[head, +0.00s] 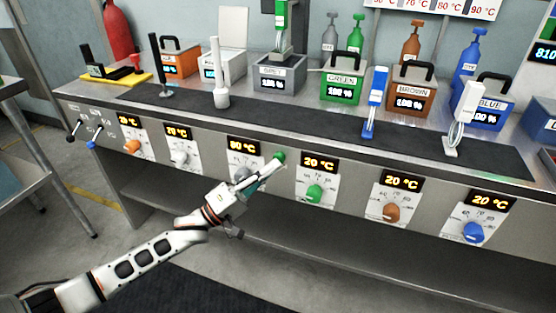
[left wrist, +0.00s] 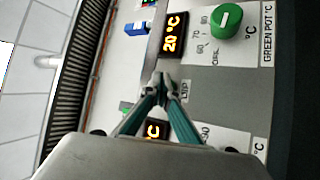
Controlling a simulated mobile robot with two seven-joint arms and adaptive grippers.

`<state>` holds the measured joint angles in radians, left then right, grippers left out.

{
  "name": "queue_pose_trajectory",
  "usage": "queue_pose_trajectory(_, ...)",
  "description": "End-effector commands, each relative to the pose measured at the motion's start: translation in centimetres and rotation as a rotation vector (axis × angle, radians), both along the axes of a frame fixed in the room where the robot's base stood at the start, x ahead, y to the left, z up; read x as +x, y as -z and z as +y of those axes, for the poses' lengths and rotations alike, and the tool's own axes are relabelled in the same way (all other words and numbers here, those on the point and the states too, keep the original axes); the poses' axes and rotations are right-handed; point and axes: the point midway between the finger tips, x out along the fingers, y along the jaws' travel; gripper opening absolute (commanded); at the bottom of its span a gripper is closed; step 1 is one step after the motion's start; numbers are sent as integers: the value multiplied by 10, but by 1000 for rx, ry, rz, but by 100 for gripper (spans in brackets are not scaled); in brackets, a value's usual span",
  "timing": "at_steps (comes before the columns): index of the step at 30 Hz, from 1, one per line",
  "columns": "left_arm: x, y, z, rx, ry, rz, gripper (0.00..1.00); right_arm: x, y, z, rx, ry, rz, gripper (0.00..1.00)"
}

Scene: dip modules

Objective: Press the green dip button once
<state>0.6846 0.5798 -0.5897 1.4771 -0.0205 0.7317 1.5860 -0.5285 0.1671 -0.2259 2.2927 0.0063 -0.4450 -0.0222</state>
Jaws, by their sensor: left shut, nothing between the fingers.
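The green dip button (head: 279,157) is a round green knob-like button on the sloped front panel, left of the green pot's 20 °C display. My left gripper (head: 276,166) reaches up to the panel from below left, shut and empty. Its fingertips are right at the button and look close to or touching it; contact cannot be told. In the left wrist view, the closed fingertips (left wrist: 160,82) lie just beside a DIP label (left wrist: 185,90) and seem to cover the button there. My right gripper is not in view.
The green dial (head: 315,193) sits right of the fingertips, below its display (head: 319,163). Orange, white, brown and blue dials line the same panel. The bench top (head: 300,125) above carries a blue dip lever (head: 375,102) and several pots. Floor below the panel is open.

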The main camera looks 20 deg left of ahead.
Motion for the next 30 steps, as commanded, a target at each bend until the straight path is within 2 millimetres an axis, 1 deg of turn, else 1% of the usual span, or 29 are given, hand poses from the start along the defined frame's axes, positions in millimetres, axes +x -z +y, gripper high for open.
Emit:
queue_pose_trajectory(15,2,0,0,0,0,0,0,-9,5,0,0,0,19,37)
queue_pose_trajectory(23,5,0,0,0,0,0,0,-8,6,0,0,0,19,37)
queue_pose_trajectory(30,7,0,0,0,0,0,0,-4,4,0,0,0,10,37)
